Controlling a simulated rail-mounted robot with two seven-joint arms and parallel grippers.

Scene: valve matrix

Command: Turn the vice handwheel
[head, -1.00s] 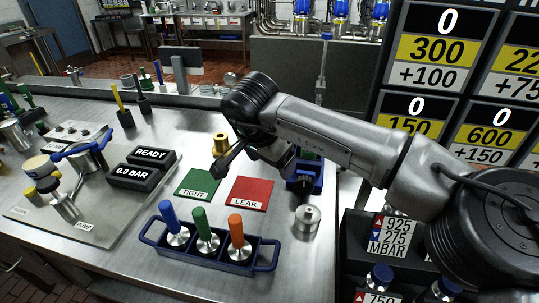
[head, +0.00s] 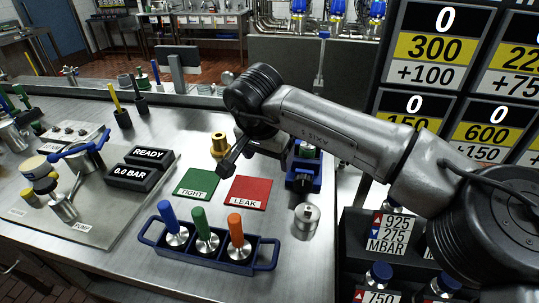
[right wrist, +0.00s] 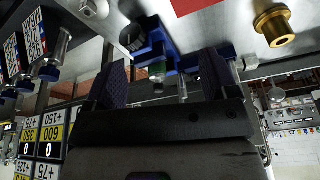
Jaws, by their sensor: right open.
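The blue vice (head: 303,175) stands near the right edge of the steel bench, partly hidden by my right forearm. A green piece (head: 307,151) shows at its far end. In the right wrist view the blue vice (right wrist: 158,45) lies ahead of the fingers, with a dark round knob (right wrist: 132,38) on it that looks like the handwheel. My right gripper (right wrist: 168,80) is open, with its two dark fingers apart and the vice between and beyond them. I cannot tell any contact. My left gripper is out of view.
A green TIGHT plate (head: 197,184) and red LEAK plate (head: 248,192) lie left of the vice. A brass fitting (head: 219,146) stands behind them. A blue rack (head: 205,252) with three coloured-handled tools is in front. A metal cylinder (head: 305,218) stands near the bench edge.

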